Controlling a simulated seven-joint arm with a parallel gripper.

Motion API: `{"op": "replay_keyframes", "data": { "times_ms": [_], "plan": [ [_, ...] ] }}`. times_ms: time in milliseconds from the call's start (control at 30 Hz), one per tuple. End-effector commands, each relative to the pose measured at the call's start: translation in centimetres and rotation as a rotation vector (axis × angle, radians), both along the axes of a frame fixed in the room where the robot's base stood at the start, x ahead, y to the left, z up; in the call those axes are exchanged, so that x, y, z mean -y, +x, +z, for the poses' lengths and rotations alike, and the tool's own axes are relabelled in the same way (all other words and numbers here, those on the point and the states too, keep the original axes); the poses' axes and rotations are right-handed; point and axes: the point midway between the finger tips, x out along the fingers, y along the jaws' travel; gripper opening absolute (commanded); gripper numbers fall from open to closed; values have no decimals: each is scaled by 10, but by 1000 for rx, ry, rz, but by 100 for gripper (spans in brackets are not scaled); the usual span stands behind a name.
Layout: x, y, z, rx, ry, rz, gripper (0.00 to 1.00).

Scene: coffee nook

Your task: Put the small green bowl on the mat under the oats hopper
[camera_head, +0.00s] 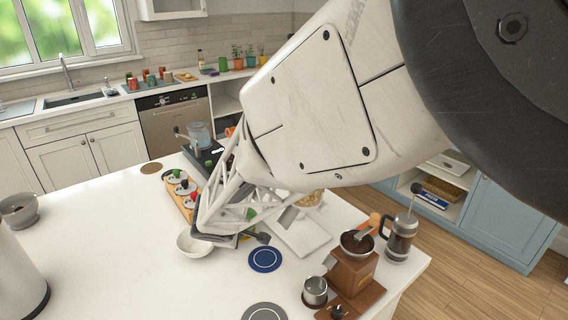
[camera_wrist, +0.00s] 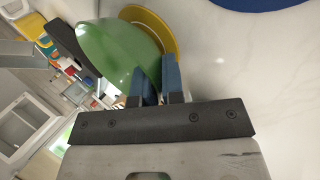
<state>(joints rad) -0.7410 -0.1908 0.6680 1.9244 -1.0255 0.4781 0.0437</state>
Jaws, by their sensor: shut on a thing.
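The green bowl (camera_wrist: 112,48) is in the wrist view, tilted, with its rim between the blue fingertips of my gripper (camera_wrist: 157,80). My gripper is shut on that rim. A yellow round mat (camera_wrist: 168,28) shows partly behind the bowl; I cannot tell if the bowl touches it. In the head view my arm covers most of the gripper and the bowl. A container of tan flakes (camera_head: 309,200), possibly the oats hopper, shows partly below my arm. A white flat board or base (camera_head: 303,238) lies in front of it.
A white bowl (camera_head: 194,244) stands close left of my gripper. A blue mat (camera_head: 265,259) and a grey mat (camera_head: 265,312) lie in front. A grinder (camera_head: 352,275), metal cup (camera_head: 315,290) and French press (camera_head: 401,240) stand right.

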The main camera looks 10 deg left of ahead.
Motion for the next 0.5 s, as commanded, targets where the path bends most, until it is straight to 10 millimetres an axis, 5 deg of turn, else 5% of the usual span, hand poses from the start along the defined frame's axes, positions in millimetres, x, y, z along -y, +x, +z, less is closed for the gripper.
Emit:
{"op": "replay_keyframes", "data": {
  "times_ms": [267, 400, 500],
  "plan": [
    [0, 0, -2, 0, -1, 1, 0],
    [0, 0, -3, 0, -1, 1, 26],
    [0, 0, -3, 0, -1, 1, 35]
  ]
}}
